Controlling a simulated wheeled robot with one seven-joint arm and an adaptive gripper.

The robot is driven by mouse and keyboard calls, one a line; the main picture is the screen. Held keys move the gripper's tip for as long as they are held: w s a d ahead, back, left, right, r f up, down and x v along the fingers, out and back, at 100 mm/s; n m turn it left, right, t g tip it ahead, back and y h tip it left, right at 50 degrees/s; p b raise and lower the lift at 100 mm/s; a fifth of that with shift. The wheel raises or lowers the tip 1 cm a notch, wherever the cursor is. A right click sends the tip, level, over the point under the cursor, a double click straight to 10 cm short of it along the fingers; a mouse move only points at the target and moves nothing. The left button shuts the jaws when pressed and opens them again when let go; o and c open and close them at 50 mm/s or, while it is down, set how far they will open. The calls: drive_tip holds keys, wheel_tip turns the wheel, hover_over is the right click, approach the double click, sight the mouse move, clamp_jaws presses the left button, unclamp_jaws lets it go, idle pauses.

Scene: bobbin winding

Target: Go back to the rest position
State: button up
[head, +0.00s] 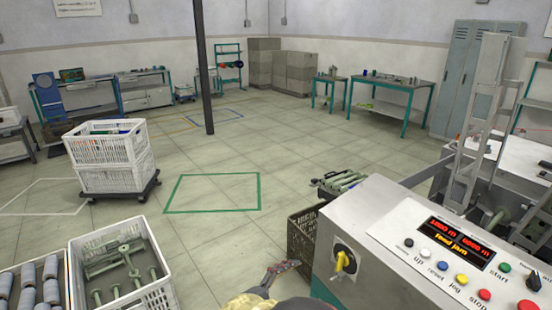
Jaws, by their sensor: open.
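My gripper (281,268) shows at the bottom centre of the head view, above the floor and near the front left corner of the winding machine. Its fingers look apart, and I see nothing between them. Part of my arm shows just below it at the picture's bottom edge. The rest position has no visible mark.
The winding machine (378,225) fills the lower right; its display (455,242) reads "Feed jam". A dark crate (302,242) stands close right of my gripper. A white crate with green bobbins (163,300) is at lower left. Stacked white crates (107,182) stand farther back. The middle floor is clear.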

drive_tip(key=w+a+f+n+t+y, duration=0.1)
drive_tip(key=w+a+f+n+y, duration=0.1)
drive_tip(key=a+f+n+y, duration=0.4)
drive_tip(key=w+a+f+n+t+y, duration=0.1)
drive_tip(key=w+a+f+n+y, duration=0.2)
drive_tip(key=a, duration=0.5)
drive_tip(key=s+a+r+n+g+y+p, duration=0.1)
drive_tip(key=s+a+r+n+g+y, duration=0.5)
drive_tip(key=s+r+n+y, duration=0.35)
drive_tip(key=s+d+r+n+g+h+p, duration=0.1)
drive_tip(key=s+d+r+n+g+h, duration=0.15)
drive_tip(key=s+d+r, duration=0.45)
drive_tip(key=s+d+r+n+g+h+p, duration=0.1)
drive_tip(key=s+d+r+n+p, duration=0.15)
drive_tip(key=s+d, duration=0.8)
drive_tip(key=s+d+r+m+t+h+p, duration=0.1)
drive_tip(key=s+d+r+t+h+p, duration=0.1)
drive_tip(key=d+r, duration=1)
drive_tip(key=s+d+t, duration=0.1)
drive_tip(key=s+d, duration=0.1)
drive_tip(key=shift+s+d+m, duration=0.15)
drive_tip(key=shift+d+m, duration=0.2)
